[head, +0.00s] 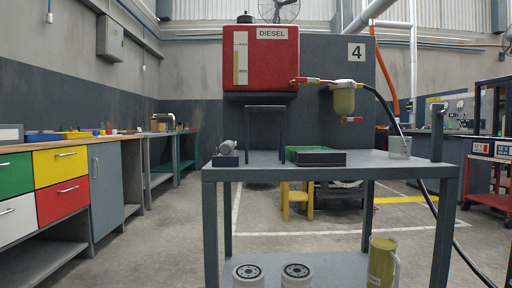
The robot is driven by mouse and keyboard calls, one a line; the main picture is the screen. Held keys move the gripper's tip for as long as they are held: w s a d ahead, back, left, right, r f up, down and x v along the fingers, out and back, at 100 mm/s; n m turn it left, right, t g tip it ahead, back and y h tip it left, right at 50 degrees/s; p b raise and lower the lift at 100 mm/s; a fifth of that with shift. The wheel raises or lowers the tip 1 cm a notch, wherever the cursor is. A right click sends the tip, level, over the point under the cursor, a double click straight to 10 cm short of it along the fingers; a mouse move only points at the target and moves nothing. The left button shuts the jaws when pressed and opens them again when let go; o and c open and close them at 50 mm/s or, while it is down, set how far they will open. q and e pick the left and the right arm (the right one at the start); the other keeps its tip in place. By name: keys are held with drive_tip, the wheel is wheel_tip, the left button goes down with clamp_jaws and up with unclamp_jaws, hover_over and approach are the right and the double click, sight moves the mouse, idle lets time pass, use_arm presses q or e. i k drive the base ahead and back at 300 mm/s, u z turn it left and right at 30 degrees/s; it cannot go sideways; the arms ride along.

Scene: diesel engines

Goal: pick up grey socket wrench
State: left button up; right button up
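Neither of my grippers shows in the head view. No thing can be surely told as the grey socket wrench at this size. A small rounded grey part (227,147) sits at the bench's left end. A shallow tray with a green rim and dark front (318,157) lies near the middle of the bench. A grey cup-like container (399,147) stands near its right end.
A red diesel tank (260,57) hangs behind the bench, with a filter bowl (344,101) and a black hose (388,110). Drawers (62,168) line the left. Open floor lies between.

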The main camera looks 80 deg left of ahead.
sight(226, 148)
drive_tip(key=u, duration=2.1)
drive_tip(key=k, duration=0.45)
drive_tip(key=u, duration=1.4)
drive_tip(key=i, duration=0.75)
drive_tip(key=z, duration=0.3)
